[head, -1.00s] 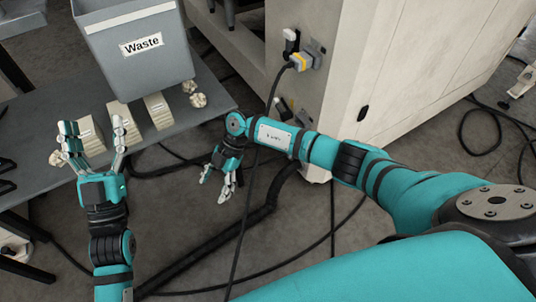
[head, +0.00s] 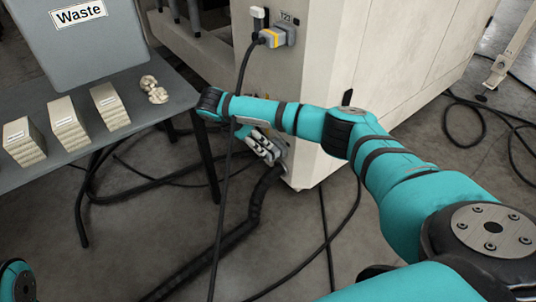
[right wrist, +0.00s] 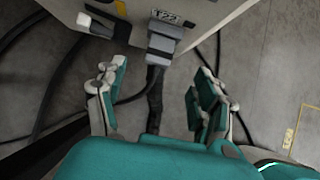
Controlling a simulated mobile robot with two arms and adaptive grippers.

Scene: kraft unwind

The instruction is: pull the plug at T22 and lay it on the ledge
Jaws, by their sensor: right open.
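In the right wrist view, a grey plug (right wrist: 161,44) sits in its socket under a label reading T22 (right wrist: 166,16). Its thick dark cable (right wrist: 154,95) hangs down from it. My right gripper (right wrist: 158,85) is open, one finger on each side of the cable, below the plug and apart from it. In the head view my right gripper (head: 264,148) is low by the machine's corner, partly behind my arm; the T22 plug cannot be made out clearly there. My left gripper is out of view. I cannot tell which surface is the ledge.
A grey and yellow plug (head: 272,38) with a hanging black cable (head: 230,150) is higher on the machine (head: 320,80). At left, a table (head: 95,160) bears a Waste bin (head: 85,50) and several paper stacks (head: 69,125). Cables lie on the floor.

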